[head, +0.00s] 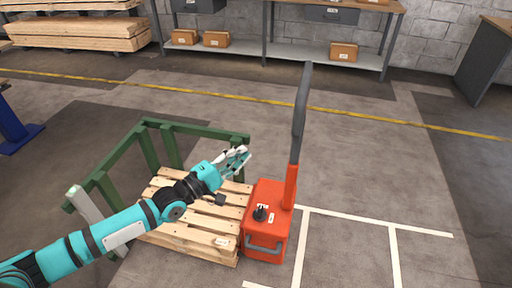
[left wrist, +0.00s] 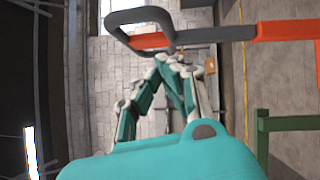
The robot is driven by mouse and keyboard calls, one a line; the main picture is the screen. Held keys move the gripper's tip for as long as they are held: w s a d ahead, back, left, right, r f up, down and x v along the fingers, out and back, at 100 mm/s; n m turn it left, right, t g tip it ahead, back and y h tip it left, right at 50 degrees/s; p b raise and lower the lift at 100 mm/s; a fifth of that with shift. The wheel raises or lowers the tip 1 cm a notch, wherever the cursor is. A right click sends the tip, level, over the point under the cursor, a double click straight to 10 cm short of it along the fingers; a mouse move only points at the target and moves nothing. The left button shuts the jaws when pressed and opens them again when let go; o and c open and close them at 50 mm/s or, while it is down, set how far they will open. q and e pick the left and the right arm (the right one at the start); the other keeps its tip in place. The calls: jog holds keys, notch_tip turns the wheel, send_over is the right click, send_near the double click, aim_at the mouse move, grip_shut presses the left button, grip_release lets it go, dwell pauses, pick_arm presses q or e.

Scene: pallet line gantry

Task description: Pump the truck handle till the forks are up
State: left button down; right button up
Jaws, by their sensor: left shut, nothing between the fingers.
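The pallet truck's orange body (head: 266,222) stands at the front edge of the wooden pallet (head: 226,241) in the head view. Its handle (head: 299,115) rises upright from the body, orange below and dark grey above. The forks are hidden, so I cannot tell their height. My left gripper (head: 240,155) is shut and empty above the pallet, left of the handle and apart from it. In the left wrist view, the handle's grey loop (left wrist: 174,17) and orange shaft cross the top, beyond the shut fingers (left wrist: 170,62). My right gripper is not in view.
A green frame (head: 197,130) surrounds the pallet at the back and left. White lines (head: 373,221) mark clear floor right of the truck. A shelf bench (head: 270,50) with cardboard boxes and stacked timber (head: 80,36) stand at the back wall.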

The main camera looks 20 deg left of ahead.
pick_arm(q)
jog(key=s+d+p+x, duration=0.1)
jog(key=d+x, duration=0.1)
jog(key=x, duration=0.9)
jog(key=shift+d+r+p, duration=0.3)
jog(key=shift+d+p, duration=0.05)
jog(key=shift+p, duration=0.05)
jog(key=shift+w, duration=0.1)
